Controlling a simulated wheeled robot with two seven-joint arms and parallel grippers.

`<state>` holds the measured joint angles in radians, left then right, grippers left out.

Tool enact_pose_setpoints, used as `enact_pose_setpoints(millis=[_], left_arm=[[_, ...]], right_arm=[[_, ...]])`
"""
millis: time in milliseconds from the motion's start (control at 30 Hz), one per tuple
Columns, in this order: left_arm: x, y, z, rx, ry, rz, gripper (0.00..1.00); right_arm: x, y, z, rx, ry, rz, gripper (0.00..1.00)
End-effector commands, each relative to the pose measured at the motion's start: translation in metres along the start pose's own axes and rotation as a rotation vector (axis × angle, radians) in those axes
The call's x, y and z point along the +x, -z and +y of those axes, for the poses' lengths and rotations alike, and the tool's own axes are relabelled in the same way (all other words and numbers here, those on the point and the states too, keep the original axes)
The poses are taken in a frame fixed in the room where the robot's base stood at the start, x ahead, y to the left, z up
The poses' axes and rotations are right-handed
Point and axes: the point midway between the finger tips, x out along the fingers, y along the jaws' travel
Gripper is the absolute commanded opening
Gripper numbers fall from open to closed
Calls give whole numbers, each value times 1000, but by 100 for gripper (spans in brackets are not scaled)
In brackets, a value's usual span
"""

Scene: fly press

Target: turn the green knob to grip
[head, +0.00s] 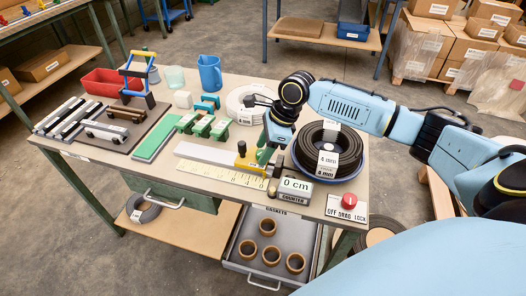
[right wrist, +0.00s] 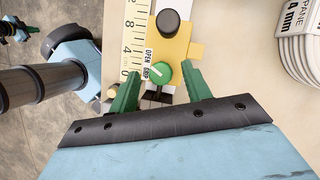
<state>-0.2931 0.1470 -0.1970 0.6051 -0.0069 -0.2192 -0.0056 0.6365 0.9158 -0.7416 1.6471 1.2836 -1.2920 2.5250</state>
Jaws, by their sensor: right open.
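The green knob (right wrist: 160,72) shows in the right wrist view with a white pointer line on its face. It sits on a yellow clamp block (right wrist: 163,48) beside a label reading OPEN and GRIP; I cannot tell for sure which word the line points at. My right gripper (right wrist: 161,76) is open, with one green finger on each side of the knob; contact is not visible. In the head view my right gripper (head: 266,155) is at the yellow block (head: 244,164), and the knob is hidden there. A black knob (right wrist: 168,22) also stands on the block.
A ruler (head: 220,179) runs left from the block. A black coil (head: 345,158) in a blue tray, a counter reading 0 cm (head: 296,187) and a red drag lock knob (head: 349,200) stand close on the right. Green blocks (head: 202,126) stand further left.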

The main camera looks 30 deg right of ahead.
Motion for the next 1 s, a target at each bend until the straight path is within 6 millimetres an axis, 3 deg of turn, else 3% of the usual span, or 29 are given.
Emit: enact_pose_setpoints(millis=[367,700,1000], left_arm=[[2,1,0,1,1,2,0],[2,2,2,0,-2,3,0],[-8,4,3,-2,-5,5,0]], right_arm=[[6,0,0,0,1,-1,48],[6,0,0,-1,1,-1,5],[4,-2,0,-9,-5,-1,4]])
